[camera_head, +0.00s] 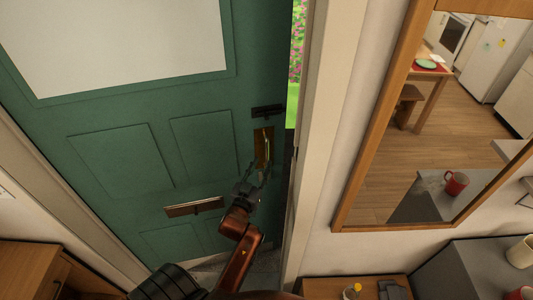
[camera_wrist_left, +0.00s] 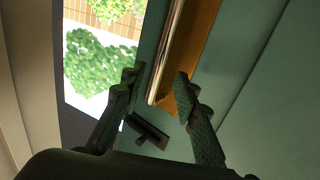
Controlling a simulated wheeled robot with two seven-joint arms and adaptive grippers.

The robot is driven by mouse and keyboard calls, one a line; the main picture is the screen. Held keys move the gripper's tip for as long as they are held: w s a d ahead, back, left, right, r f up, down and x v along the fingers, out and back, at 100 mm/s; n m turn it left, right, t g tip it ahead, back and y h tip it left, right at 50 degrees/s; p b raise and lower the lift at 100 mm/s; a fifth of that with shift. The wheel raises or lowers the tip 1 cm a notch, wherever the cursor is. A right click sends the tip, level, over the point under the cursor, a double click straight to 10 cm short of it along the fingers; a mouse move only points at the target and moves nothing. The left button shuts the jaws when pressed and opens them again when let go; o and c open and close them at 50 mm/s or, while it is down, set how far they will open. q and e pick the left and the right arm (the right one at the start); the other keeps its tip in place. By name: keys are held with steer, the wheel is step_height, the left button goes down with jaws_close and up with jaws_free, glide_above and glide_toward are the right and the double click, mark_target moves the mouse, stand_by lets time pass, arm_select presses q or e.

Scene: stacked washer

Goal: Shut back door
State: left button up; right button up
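The green back door (camera_head: 120,140) stands slightly ajar. A gap along its right edge shows the garden (camera_head: 296,60). A brass handle plate (camera_head: 263,135) is near that edge, below a dark bolt (camera_head: 267,112). My left gripper (camera_head: 254,172) is just below the handle plate in the head view. In the left wrist view, the left gripper (camera_wrist_left: 157,83) has its fingers apart. The long pull handle (camera_wrist_left: 168,58) runs between and beyond the fingertips; I cannot tell whether they touch it. The dark bolt also shows there (camera_wrist_left: 148,132). My right gripper is not in view.
A white door frame (camera_head: 325,130) stands right of the gap. Beyond it, a wood-framed mirror (camera_head: 358,160) hangs on the wall. A wooden cabinet (camera_head: 30,265) is at lower left. A wooden surface (camera_head: 320,288) and grey counter (camera_head: 475,270) with mugs are at lower right.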

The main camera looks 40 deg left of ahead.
mark_target(267, 156)
arm_select(q)
steer(key=x, duration=0.6)
steer(key=shift+w+a+f, duration=0.1)
steer(key=shift+w+f, duration=0.05)
steer(key=shift+w, duration=0.2)
steer(key=shift+c, duration=0.5)
jaws_close()
steer(key=shift+s, duration=0.1)
